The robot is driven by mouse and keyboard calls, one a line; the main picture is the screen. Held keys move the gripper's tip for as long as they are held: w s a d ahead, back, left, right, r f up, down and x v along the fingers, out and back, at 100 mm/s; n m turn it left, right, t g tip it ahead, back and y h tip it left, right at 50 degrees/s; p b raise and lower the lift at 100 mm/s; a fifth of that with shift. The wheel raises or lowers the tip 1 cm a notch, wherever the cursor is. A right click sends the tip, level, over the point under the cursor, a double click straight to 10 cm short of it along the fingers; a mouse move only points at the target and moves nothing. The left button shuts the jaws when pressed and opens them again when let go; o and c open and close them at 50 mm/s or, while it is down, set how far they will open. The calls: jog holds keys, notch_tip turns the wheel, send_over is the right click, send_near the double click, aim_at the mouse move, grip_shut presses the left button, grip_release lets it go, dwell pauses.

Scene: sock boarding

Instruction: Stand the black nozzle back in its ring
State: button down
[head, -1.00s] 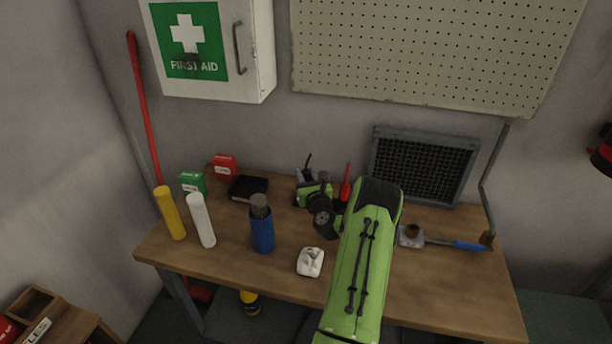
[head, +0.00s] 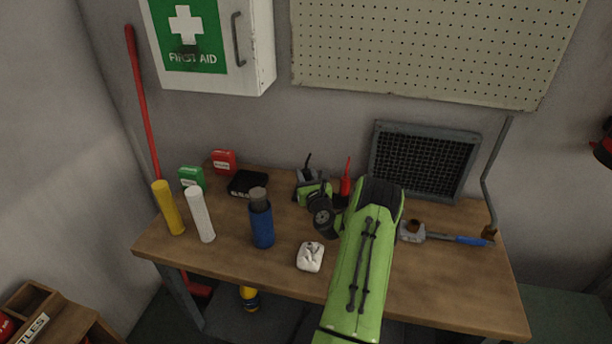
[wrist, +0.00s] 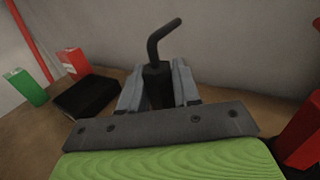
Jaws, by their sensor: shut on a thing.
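The black nozzle (wrist: 158,85) stands upright between the two grey fingers of my gripper (wrist: 158,88) in the wrist view, its bent tip rising above them and leaning right. My gripper is shut on it. In the head view the nozzle (head: 307,161) shows as a small dark tip above my gripper (head: 307,176), toward the back of the workbench. The nozzle's lower end and its ring are hidden behind my gripper and wrist, so I cannot tell whether it is in the ring.
A red bottle (head: 346,185) stands close right of my gripper. A black box (head: 247,184), a green box (head: 192,179) and a red box (head: 223,162) are to the left. A blue bottle (head: 262,225) and a white item (head: 310,257) are nearer on the workbench (head: 450,290).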

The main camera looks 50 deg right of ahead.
jog(key=shift+f, duration=0.2)
jog(key=c, duration=0.7)
grip_release()
jog(key=shift+c, duration=0.2)
jog(key=b+v, duration=0.6)
jog(key=v, duration=0.9)
jog(key=shift+s+f, duration=0.1)
jog(key=shift+f, duration=0.1)
jog(key=shift+s+a+r, duration=0.15)
jog(key=shift+s+a, duration=0.05)
jog(key=shift+s, duration=0.1)
